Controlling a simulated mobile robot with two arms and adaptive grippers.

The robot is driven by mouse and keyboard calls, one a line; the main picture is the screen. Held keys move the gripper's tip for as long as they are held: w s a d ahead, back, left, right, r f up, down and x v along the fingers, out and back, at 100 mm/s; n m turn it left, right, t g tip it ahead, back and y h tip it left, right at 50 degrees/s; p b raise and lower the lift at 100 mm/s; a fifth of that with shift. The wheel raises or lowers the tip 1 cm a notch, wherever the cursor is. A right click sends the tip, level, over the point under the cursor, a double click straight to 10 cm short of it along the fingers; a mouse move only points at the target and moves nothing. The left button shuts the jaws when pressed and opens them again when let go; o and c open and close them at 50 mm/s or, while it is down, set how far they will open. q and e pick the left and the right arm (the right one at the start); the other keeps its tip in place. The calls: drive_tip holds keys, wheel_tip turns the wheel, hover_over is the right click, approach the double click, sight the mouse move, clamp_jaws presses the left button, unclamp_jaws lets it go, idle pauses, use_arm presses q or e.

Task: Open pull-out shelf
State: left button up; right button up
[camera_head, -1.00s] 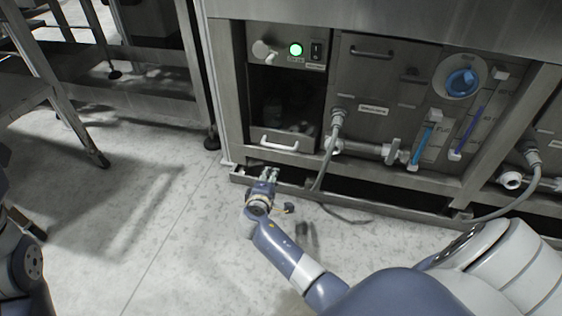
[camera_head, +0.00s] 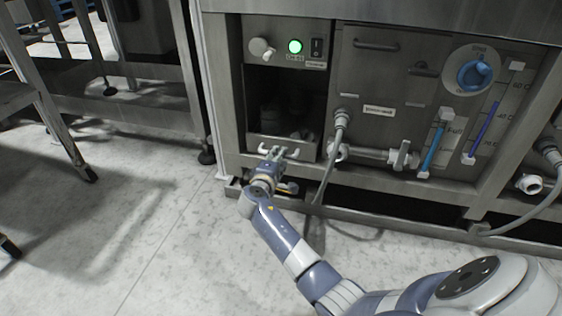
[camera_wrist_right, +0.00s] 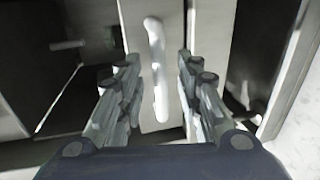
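The pull-out shelf (camera_head: 258,143) sits at the bottom of the dark open compartment on the left of the washer. Its front is a grey panel with a white bar handle. In the right wrist view the handle (camera_wrist_right: 157,70) lies lengthwise between the two fingers. My right gripper (camera_head: 276,154) is at the handle in the head view, covering its middle. In the wrist view the right gripper (camera_wrist_right: 158,78) is open, with a finger on each side of the handle and gaps between. Contact is not visible. My left gripper is not in view.
A grey hose (camera_head: 335,150) hangs just right of the shelf, with a horizontal pipe (camera_head: 365,156) beyond it. A low frame rail (camera_head: 400,226) runs along the washer's base. The floor (camera_head: 130,235) in front and to the left is mostly clear.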

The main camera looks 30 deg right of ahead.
drive_tip(key=shift+b+x, duration=0.65)
drive_tip(key=shift+x, duration=0.9)
clamp_jaws()
